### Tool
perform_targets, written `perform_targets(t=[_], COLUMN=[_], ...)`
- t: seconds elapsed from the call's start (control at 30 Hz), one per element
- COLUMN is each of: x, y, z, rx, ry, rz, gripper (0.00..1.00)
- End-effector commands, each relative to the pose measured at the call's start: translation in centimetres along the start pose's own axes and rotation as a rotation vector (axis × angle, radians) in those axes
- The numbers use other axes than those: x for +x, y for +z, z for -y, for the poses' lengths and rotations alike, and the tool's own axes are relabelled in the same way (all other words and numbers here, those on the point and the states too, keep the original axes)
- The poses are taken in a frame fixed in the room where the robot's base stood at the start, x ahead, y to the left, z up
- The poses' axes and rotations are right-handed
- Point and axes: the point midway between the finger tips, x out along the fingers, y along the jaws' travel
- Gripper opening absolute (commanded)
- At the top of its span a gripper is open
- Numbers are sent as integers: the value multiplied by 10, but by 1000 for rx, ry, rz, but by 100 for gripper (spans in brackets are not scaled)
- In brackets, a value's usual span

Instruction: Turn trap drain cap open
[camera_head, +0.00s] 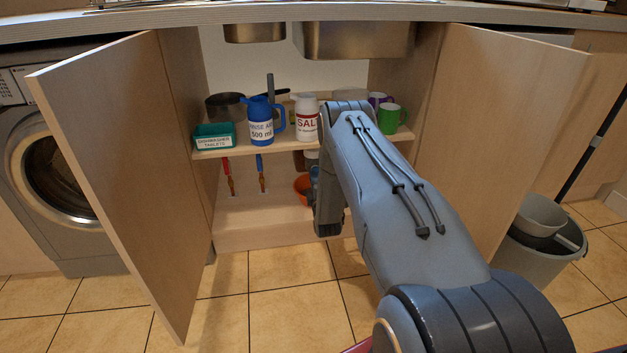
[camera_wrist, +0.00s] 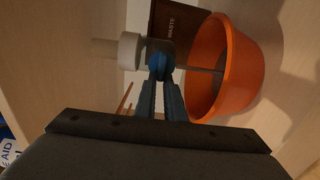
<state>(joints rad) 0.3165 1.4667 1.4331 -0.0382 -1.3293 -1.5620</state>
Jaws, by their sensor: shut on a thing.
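The blue trap drain cap (camera_wrist: 160,62) shows in the wrist view between the tips of my gripper (camera_wrist: 160,82), at the end of a pale pipe fitting (camera_wrist: 130,50). My gripper's two fingers are shut on the cap. How far the cap is turned cannot be told. In the head view my arm reaches into the open cabinet under the sink and hides most of the trap. A bit of blue (camera_head: 314,172) shows just left of the arm's wrist.
An orange bowl (camera_wrist: 228,70) stands right beside my fingers. A brown bin marked WASTE (camera_wrist: 178,25) is behind the cap. A shelf (camera_head: 240,146) above carries bottles, mugs and a teal box (camera_head: 214,137). Both cabinet doors (camera_head: 125,150) stand open.

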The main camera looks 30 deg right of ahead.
Motion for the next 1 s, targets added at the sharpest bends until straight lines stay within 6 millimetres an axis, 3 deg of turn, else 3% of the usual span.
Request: perform_targets(t=[0.3,0.33,0.43,0.77,1.0], x=[0,0,0,-3,-37], y=[2,2,1,0,1], z=[1,1,1,0,0], rx=[0,0,0,0,1], ry=[-2,-2,-2,-2,-5], rz=[3,3,3,1,2], gripper=[0,14,28,28,28])
